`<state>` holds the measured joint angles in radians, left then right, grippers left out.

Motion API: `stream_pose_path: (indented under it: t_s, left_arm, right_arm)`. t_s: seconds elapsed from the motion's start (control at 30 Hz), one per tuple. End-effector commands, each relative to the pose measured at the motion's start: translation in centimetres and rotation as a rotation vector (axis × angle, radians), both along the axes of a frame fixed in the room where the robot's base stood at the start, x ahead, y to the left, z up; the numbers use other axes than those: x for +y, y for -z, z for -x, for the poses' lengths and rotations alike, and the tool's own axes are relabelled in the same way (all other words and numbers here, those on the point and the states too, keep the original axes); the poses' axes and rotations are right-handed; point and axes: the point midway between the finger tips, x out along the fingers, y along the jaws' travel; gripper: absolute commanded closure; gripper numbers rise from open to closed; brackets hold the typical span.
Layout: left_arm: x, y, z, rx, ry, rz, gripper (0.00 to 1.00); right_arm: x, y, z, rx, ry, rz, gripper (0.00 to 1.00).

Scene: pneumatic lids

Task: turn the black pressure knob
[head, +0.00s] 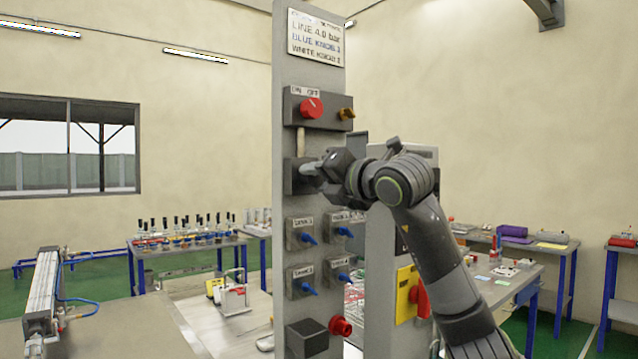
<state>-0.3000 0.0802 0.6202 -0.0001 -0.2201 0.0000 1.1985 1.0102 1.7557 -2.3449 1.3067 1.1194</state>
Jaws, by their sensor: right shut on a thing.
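My right gripper (318,168) reaches in from the right to a dark grey box (292,178) on the front of the upright grey panel (283,110). Its fingers are shut at the front of that box, on what appears to be the black pressure knob. The knob itself is hidden by the fingers and wrist, so its angle cannot be seen. My left gripper is not in view.
Below are several blue-handled valves (307,239), a red knob (340,326) and a black block (307,338). A metal cylinder (42,290) lies at left.

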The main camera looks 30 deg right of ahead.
Motion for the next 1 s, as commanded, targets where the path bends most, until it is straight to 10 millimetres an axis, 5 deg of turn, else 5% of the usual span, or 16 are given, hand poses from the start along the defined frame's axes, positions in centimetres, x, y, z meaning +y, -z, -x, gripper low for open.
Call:
stream_pose_path:
  t_s: [0.3, 0.33, 0.47, 0.8, 1.0]
  left_arm:
    - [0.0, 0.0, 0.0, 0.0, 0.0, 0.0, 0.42]
    - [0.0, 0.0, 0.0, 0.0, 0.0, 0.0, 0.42]
    - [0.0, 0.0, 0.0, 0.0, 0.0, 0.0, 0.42]
    - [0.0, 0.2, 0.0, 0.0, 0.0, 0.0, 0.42]
    - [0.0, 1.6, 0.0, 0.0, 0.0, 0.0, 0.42]
  right_arm:
    - [0.0, 0.0, 0.0, 0.001, 0.001, -0.001, 0.87]
    - [0.0, 0.0, 0.0, 0.001, 0.001, -0.001, 0.61]
    - [0.0, 0.0, 0.0, 0.001, 0.001, 0.0, 0.44]
    - [-0.1, 0.0, 0.2, -0.001, 0.001, 0.001, 0.43]
    - [-0.4, 0.3, 2.7, -0.003, 0.004, 0.004, 0.43]
